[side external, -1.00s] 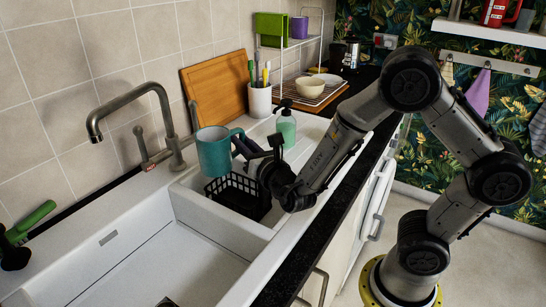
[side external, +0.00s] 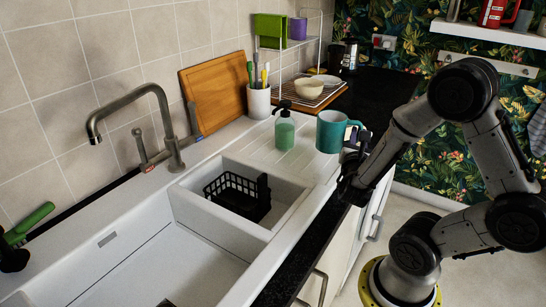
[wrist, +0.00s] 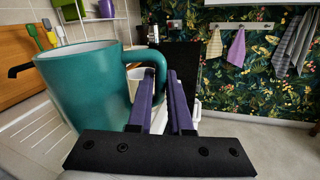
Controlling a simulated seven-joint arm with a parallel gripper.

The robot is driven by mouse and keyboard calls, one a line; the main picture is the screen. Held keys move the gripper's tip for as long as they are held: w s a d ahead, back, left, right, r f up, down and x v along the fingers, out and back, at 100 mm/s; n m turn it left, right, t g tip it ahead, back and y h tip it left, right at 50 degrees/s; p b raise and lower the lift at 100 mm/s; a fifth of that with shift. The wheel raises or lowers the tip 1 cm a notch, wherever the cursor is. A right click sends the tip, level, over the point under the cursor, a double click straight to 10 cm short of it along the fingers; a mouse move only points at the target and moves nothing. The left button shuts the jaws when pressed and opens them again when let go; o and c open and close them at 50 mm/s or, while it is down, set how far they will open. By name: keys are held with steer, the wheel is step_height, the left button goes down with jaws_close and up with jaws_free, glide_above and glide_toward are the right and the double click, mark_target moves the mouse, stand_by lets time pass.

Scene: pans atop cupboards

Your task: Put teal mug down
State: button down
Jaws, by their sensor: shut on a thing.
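The teal mug (side external: 332,131) is upright at the right end of the white ribbed drainboard (side external: 305,146), near the black worktop. My gripper (side external: 352,137) is at the mug's right side, shut on its handle. In the wrist view the mug (wrist: 95,85) fills the left side, and the purple fingers of my gripper (wrist: 160,95) close around the handle on its right. I cannot tell whether the mug's base touches the drainboard or hangs just above it.
A green soap bottle (side external: 285,130) stands just left of the mug. A black basket (side external: 238,195) sits in the small sink, with a tap (side external: 165,125) at left. A wire rack with bowls (side external: 308,88) stands behind.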

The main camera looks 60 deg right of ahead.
step_height(320, 180, down, 4)
steer(key=shift+w+r, duration=0.1)
steer(key=shift+r, duration=0.05)
steer(key=shift+w, duration=0.2)
steer(key=w, duration=1.7)
steer(key=shift+w+f, duration=0.25)
steer(key=shift+w, duration=0.05)
steer(key=shift+f, duration=1.7)
steer(key=c, duration=0.8)
jaws_free()
steer(key=shift+c, duration=0.2)
steer(key=shift+a, duration=0.15)
